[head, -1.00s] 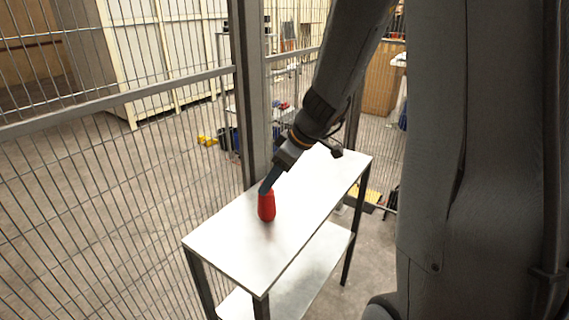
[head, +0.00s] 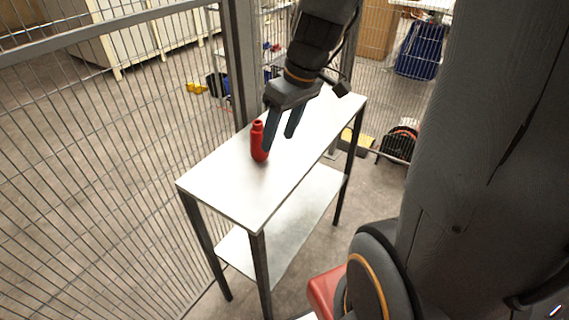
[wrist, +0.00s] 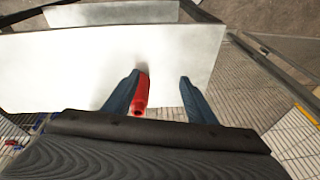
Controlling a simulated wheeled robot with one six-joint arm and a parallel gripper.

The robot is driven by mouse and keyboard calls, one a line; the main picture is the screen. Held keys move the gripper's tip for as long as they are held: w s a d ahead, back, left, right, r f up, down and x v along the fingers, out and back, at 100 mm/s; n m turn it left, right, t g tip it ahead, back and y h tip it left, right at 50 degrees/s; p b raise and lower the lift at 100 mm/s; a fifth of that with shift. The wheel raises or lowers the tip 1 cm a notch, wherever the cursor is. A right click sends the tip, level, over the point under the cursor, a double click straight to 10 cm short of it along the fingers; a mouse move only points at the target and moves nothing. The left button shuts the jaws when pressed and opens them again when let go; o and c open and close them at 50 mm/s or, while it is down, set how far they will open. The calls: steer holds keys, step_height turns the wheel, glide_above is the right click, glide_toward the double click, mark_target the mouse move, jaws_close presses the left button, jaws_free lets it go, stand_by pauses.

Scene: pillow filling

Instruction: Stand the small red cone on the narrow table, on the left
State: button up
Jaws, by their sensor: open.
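The small red cone (head: 259,143) stands upright on the white top of the narrow table (head: 222,182), around the middle of its length. It looks like a red bottle shape with a narrow neck. My gripper (head: 279,143) is open, with its two dark blue fingers apart. In the wrist view the cone (wrist: 141,94) shows close beside the left finger, and the space toward the right finger is empty. I cannot tell whether the left finger touches it.
A wire mesh fence (head: 90,170) with a metal post (head: 238,70) runs close behind the table. The table's left end and front edge are bare. A lower shelf (head: 285,220) sits beneath. Yellow and blue items lie beyond the fence.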

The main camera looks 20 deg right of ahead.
steer(key=s+a+f+m+g+h, duration=0.1)
steer(key=s+a+f+m+h, duration=0.1)
steer(key=s+f+m, duration=0.3)
steer(key=shift+s+f, duration=0.15)
steer(key=shift+s, duration=1)
